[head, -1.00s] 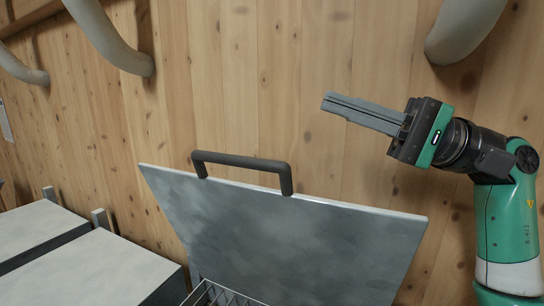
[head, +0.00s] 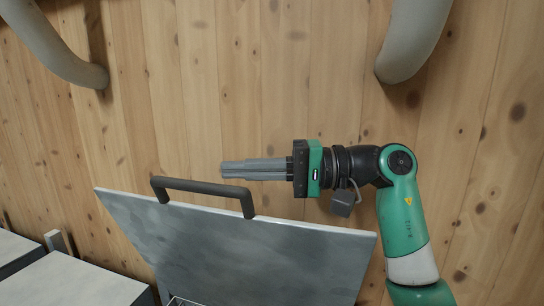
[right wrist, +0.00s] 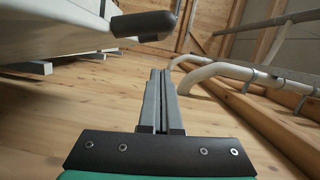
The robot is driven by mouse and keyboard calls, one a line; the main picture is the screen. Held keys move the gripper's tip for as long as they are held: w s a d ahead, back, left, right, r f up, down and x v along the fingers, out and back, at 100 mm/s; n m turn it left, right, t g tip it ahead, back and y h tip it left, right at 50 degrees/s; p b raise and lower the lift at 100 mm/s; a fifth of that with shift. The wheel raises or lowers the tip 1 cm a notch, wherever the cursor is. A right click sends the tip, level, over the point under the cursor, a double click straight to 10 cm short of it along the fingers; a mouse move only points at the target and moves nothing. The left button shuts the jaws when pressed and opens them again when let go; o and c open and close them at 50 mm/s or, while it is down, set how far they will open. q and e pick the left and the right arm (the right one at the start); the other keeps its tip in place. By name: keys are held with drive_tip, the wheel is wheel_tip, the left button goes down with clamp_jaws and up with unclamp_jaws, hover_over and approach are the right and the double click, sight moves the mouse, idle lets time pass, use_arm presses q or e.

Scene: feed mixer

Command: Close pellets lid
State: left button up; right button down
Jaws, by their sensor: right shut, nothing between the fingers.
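The open lid (head: 250,250) is a grey metal panel that stands raised and tilted in the lower middle of the head view. A dark bar handle (head: 203,187) is fixed on its top edge. My right gripper (head: 224,169) is shut and empty, pointing left, just above and right of the handle in the picture and apparently behind the lid's top edge. In the right wrist view, the shut fingers (right wrist: 157,78) point away, with the dark handle (right wrist: 143,24) up and left of them. I cannot tell if they touch. My left gripper is not in view.
Closed grey lids (head: 75,283) lie at the lower left. Thick pale pipes hang at the upper left (head: 50,45) and upper right (head: 412,42) before the wooden wall (head: 250,80). The wall area above my gripper is free.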

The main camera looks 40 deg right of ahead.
drive_tip(key=shift+s+a+f, duration=0.15)
drive_tip(key=shift+s+a, duration=0.4)
drive_tip(key=shift+s+a+f, duration=0.15)
drive_tip(key=shift+s+a, duration=0.35)
drive_tip(key=shift+a, duration=0.05)
